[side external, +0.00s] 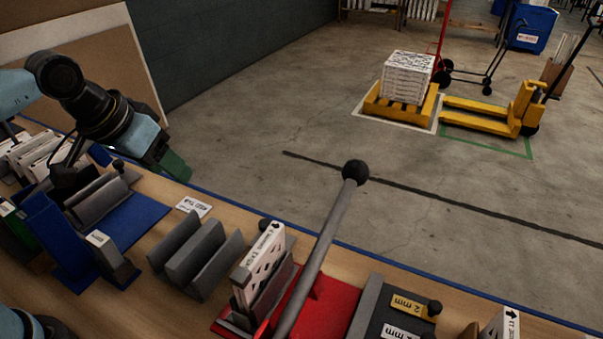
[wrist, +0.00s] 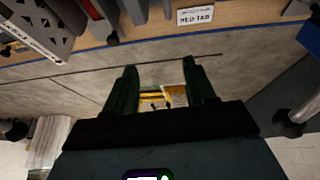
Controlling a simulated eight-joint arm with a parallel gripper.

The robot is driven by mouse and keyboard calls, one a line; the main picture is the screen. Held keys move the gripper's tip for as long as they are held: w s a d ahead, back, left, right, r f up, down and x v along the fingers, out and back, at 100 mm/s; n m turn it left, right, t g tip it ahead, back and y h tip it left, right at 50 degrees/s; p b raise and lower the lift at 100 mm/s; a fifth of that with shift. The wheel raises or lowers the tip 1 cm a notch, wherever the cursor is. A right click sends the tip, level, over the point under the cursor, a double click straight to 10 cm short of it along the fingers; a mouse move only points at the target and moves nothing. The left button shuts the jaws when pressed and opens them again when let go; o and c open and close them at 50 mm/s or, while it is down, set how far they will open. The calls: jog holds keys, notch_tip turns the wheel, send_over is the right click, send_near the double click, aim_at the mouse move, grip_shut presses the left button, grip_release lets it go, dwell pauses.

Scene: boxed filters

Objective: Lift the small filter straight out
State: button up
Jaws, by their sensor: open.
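A white perforated filter (side external: 260,262) stands on edge in a grey slotted holder on a red base (side external: 335,306) in the side view. Another white filter (side external: 502,325) shows partly at the bottom right edge. Several white pieces (side external: 38,153) stand at the far left, partly behind my arm. I cannot tell which is the small filter. My gripper (side external: 176,166) is at the bench's far edge, left of the red base and well apart from the perforated filter. A perforated panel (wrist: 38,28) shows upper left there.
A grey lever with a black knob (side external: 355,172) rises beside the perforated filter. An empty-looking grey slotted rack (side external: 196,262) and a blue rack (side external: 135,222) stand left of it. A "RED TAB" card (side external: 194,206) lies near the back edge. Open floor lies beyond the bench.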

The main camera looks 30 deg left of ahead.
jog(key=a+f, duration=0.1)
jog(key=s+a+t, duration=0.1)
jog(key=a, duration=0.1)
jog(key=s+a+f+t, duration=0.1)
jog(key=a, duration=0.1)
jog(key=shift+s+f+y, duration=0.15)
jog(key=shift+f+y, duration=0.2)
jog(key=shift+y, duration=0.05)
jog(key=shift+c, duration=0.4)
jog(key=shift+d+r, duration=0.1)
jog(key=shift+d, duration=0.05)
notch_tip(320, 180, up, 5)
jog(key=g, duration=0.7)
send_over(259, 249)
jog(key=shift+f, duration=6.2)
grip_shut()
